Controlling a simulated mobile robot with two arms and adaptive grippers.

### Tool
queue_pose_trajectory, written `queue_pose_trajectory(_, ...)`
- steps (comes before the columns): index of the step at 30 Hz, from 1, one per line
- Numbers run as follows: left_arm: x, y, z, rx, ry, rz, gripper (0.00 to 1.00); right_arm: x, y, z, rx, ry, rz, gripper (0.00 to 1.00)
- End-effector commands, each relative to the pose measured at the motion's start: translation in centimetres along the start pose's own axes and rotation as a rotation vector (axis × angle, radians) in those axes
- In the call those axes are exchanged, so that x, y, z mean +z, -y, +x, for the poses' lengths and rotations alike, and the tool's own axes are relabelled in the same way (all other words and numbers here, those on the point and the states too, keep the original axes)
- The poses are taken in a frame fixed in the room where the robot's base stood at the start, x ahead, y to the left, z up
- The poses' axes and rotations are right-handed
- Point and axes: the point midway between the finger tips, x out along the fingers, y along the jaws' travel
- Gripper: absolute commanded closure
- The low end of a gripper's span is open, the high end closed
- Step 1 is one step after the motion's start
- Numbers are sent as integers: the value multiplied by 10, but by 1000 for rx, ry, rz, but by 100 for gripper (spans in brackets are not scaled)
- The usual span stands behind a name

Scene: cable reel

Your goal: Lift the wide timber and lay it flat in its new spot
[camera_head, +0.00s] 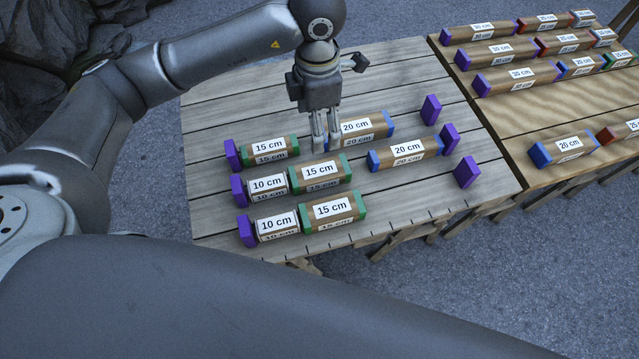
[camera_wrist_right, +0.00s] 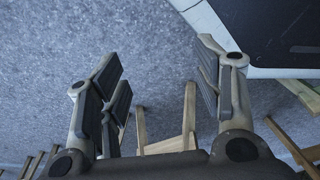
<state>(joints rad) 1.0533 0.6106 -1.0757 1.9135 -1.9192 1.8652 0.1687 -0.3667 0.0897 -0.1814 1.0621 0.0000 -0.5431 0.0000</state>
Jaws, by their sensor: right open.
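No timber is marked as the wide one. On the grey plank table, two blue-ended timbers are labelled 20 cm: one in the back row (camera_head: 362,130) and one in the middle row (camera_head: 405,153). My left gripper (camera_head: 326,145) points down at the left end of the back-row 20 cm timber, partly hiding that end. Its fingers look close together; whether they touch or grip the timber is unclear. My right gripper (camera_wrist_right: 160,68) is open and empty in the right wrist view, over paving, with wooden legs beyond it. It is outside the head view.
Green-ended 15 cm timbers (camera_head: 318,174), pale 10 cm timbers (camera_head: 277,226) and purple blocks (camera_head: 431,110) stand in rows. The second table (camera_head: 520,115) at right holds longer 30 cm timbers (camera_head: 515,77) and others. Bare planks lie at the table's back and front right.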

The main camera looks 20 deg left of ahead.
Motion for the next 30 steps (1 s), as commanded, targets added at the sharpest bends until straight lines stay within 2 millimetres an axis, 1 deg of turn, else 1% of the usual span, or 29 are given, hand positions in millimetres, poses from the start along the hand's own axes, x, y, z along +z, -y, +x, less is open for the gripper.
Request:
queue_pose_trajectory(1,0,0,29,0,0,0,21,-6,0,22,1,-10,1,40)
queue_pose_trajectory(3,0,0,46,0,0,0,21,-15,0,30,1,-14,3,40)
queue_pose_trajectory(6,0,0,63,0,1,0,21,-25,-1,37,2,-22,5,40)
queue_pose_trajectory(9,0,0,74,1,1,0,21,-32,-1,39,3,-25,6,40)
queue_pose_trajectory(14,0,0,82,-1,0,0,21,-38,-1,38,3,-29,7,40)
queue_pose_trajectory(17,0,0,95,-2,-2,0,21,-41,-1,34,3,-31,8,40)
queue_pose_trajectory(21,0,0,117,-3,-2,-1,21,-46,-2,30,4,-35,8,40)
queue_pose_trajectory(24,0,0,128,-1,-1,-1,21,-48,-2,28,4,-35,9,40)
queue_pose_trajectory(30,1,0,139,-1,-1,0,21,-50,-2,26,4,-37,9,40)
